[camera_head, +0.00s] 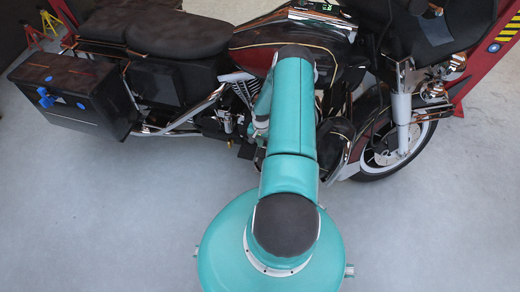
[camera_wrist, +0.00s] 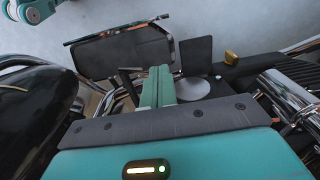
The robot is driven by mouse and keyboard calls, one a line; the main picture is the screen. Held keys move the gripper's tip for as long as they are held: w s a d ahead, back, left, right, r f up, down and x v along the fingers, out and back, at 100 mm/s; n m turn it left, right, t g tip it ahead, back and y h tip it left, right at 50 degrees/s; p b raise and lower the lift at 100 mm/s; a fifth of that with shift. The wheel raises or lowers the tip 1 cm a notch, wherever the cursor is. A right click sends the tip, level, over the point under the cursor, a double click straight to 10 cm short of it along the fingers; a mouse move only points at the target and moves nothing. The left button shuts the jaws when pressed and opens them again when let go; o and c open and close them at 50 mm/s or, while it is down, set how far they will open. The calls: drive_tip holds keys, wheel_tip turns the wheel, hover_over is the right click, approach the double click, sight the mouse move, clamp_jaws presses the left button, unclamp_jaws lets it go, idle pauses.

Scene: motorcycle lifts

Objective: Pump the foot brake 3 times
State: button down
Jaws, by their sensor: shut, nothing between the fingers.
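The motorcycle (camera_head: 180,38) stands side-on in the head view, its front wheel to the right. In the wrist view, a small dark rectangular pad (camera_wrist: 197,55), which looks like the foot brake pedal, sits right of a larger dark footboard (camera_wrist: 120,52). My gripper (camera_wrist: 160,72) is shut and empty, its teal fingers pointing toward the gap between footboard and pad. The fingertips appear close to both; I cannot tell whether they touch either. In the head view my arm hides the gripper and the pedal.
Chrome pipes (camera_wrist: 285,95) and engine parts lie at the right of the wrist view. A dark rounded body part (camera_wrist: 35,110) is close on the left. A saddlebag (camera_head: 65,90) is at the motorcycle's rear. Clear grey floor (camera_head: 110,220) lies in front.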

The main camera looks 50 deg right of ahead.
sight(260, 153)
drive_tip(key=f, duration=0.5)
drive_tip(key=shift+s+a+f, duration=0.15)
drive_tip(key=shift+a+f, duration=0.1)
drive_tip(key=shift+f, duration=0.05)
drive_tip(key=f, duration=0.1)
drive_tip(key=w+a+f+g, duration=0.1)
drive_tip(key=f, duration=0.1)
drive_tip(key=w+f+g+h, duration=0.1)
drive_tip(key=shift+w+a+f, duration=0.1)
drive_tip(key=shift+a+f, duration=0.2)
drive_tip(key=shift+a, duration=0.05)
idle(0.5)
